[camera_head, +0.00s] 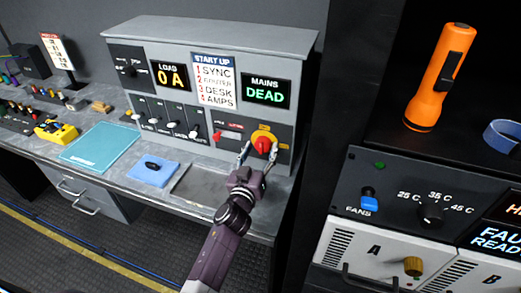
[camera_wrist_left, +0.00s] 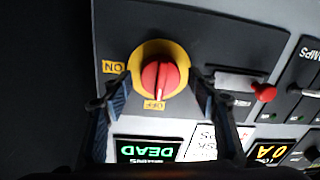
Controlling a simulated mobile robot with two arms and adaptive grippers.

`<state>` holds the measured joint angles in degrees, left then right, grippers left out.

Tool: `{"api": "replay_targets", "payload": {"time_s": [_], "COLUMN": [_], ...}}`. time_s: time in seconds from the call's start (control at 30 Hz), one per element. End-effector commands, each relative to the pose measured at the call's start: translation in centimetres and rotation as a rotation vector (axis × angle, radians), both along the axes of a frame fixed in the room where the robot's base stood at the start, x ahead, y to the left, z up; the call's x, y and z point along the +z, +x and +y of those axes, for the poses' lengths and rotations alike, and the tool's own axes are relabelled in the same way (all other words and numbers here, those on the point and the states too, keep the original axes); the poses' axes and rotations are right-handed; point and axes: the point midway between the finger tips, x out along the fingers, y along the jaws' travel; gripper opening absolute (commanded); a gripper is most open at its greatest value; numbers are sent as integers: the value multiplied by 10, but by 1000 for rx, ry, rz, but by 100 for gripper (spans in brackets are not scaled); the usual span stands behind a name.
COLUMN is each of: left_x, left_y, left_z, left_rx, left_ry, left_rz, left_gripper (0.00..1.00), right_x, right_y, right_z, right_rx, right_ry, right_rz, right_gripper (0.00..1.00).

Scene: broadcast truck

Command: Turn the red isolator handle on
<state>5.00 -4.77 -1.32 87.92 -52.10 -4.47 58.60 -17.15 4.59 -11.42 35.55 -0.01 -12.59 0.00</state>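The red isolator handle (camera_head: 263,145) sits on a round yellow plate on the grey console's front panel. In the left wrist view, which is upside down, the handle (camera_wrist_left: 160,80) has its ridge in line with the OFF label (camera_wrist_left: 154,104). The ON label (camera_wrist_left: 114,68) is to one side. My left gripper (camera_head: 258,158) is open, with one finger on each side of the handle. In the wrist view the fingers of my left gripper (camera_wrist_left: 158,98) stand apart, with gaps to the handle. Whether they reach its depth is unclear. My right gripper is not in view.
A red-knobbed lever (camera_head: 217,136) is beside the isolator, left of it in the head view. The MAINS display (camera_head: 265,91) reads DEAD and the LOAD display (camera_head: 170,77) reads 0 A. An orange torch (camera_head: 440,78) stands on the black rack at right.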

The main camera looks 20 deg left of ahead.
Motion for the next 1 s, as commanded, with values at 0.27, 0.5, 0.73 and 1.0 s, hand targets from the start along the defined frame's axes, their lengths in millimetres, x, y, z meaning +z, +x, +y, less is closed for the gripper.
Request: {"api": "replay_targets", "payload": {"time_s": [0.27,0.5,0.73,1.0], "left_x": [0,0,-2,-3], "left_y": [0,0,0,0], "left_z": [0,0,0,0], "left_rx": [0,0,0,1], "left_ry": [0,5,71,270], "left_rz": [0,0,-2,-10], "left_gripper": [22,13,13,13], "right_x": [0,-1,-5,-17], "right_y": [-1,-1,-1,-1], "right_z": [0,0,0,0], "right_rx": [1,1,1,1], "right_ry": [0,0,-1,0], "right_rz": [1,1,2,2], "right_gripper": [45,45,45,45]}}
